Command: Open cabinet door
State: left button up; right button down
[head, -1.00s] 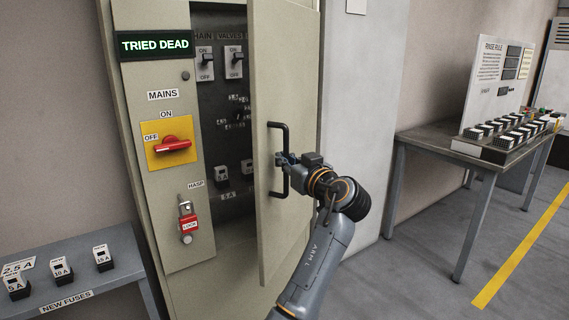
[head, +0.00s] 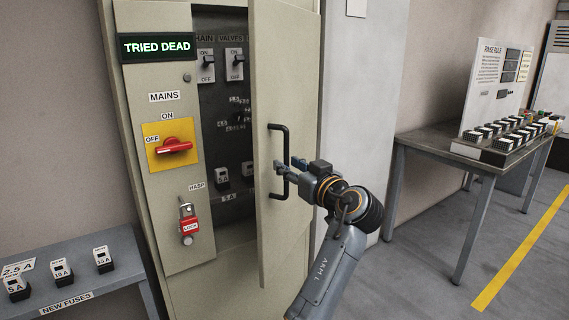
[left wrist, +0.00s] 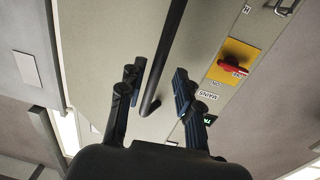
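The beige cabinet door (head: 292,70) stands ajar, swung out toward me, with the dark cabinet interior showing to its left. A black bar handle (head: 286,138) is fixed upright on the door. My left gripper (head: 289,165) is at the handle's lower half, its fingers spread apart. In the left wrist view the handle (left wrist: 166,62) runs between the two separated fingers of my gripper (left wrist: 158,88), with gaps on both sides. Whether the fingertips still reach around the bar is hard to tell. My right gripper is not in view.
Left of the opening are a red mains switch (head: 174,147) on a yellow plate and a red lock (head: 190,226). A fuse shelf (head: 105,245) stands at lower left. A table (head: 425,140) stands at right, with open floor (head: 440,270) before it.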

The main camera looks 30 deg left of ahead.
pick_arm(q)
jog(key=v, duration=0.4)
jog(key=shift+s+d, duration=0.15)
jog(key=shift+d, duration=0.05)
